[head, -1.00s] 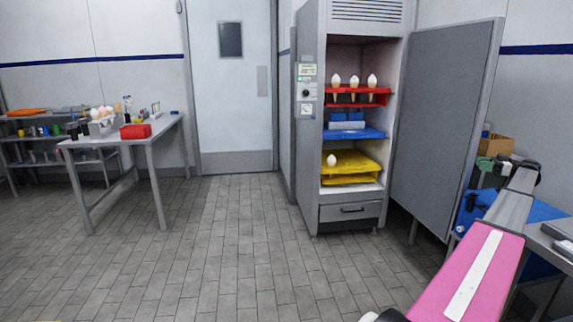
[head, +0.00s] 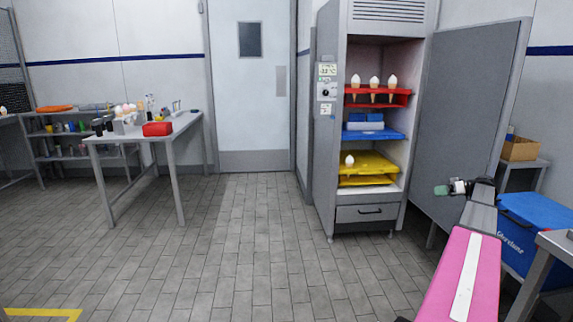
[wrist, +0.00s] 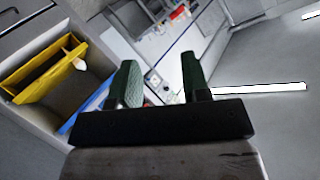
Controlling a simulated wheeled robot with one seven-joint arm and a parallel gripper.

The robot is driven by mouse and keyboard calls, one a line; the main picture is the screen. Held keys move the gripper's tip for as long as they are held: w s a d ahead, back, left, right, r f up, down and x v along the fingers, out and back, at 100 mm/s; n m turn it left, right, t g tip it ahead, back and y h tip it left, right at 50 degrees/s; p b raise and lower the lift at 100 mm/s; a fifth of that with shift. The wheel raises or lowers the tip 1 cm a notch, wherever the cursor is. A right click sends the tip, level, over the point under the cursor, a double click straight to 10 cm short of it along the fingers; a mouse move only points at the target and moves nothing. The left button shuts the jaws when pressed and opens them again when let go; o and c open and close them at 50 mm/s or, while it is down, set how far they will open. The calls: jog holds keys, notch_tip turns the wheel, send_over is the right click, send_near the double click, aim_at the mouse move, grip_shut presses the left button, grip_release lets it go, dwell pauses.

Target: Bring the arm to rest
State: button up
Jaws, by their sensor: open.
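My gripper (head: 443,190) is at the right of the head view, in front of the cabinet's open door, at the far end of my pink arm. In the wrist view my gripper (wrist: 160,80) shows two green fingers spread apart with nothing between them. The gripper is clear of the cabinet (head: 375,214) and touches nothing that I can see.
The open cabinet holds a red rack (head: 378,99) with three cones, a blue tray (head: 375,134) and yellow trays (head: 368,180) with one cone. A blue cooler (head: 535,235) stands at right. A workbench (head: 150,138) with a red box is at left. The middle floor is clear.

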jog(key=s+a+f+m+g+h, duration=0.1)
jog(key=s+a+f+m+h, duration=0.1)
jog(key=a+f, duration=0.5)
jog(key=s+a+f+m+g+h, duration=0.1)
jog(key=s+a+f+g, duration=0.15)
jog(key=a, duration=0.95)
jog(key=s+a+f+m+g+h, duration=0.1)
jog(key=a+f+m+h, duration=0.1)
jog(key=a+f, duration=0.5)
jog(key=s+a+f+m+h, duration=0.1)
jog(key=s+a+f+h, duration=0.2)
jog(key=s+a, duration=0.6)
jog(key=s+a+f+m+h, duration=0.1)
jog(key=s+a+f+h, duration=0.2)
jog(key=s+a, duration=0.7)
jog(key=shift+a+f+g+h, duration=0.2)
jog(key=shift+a+g+h, duration=0.25)
jog(key=shift+a+h, duration=0.6)
jog(key=shift+c, duration=0.3)
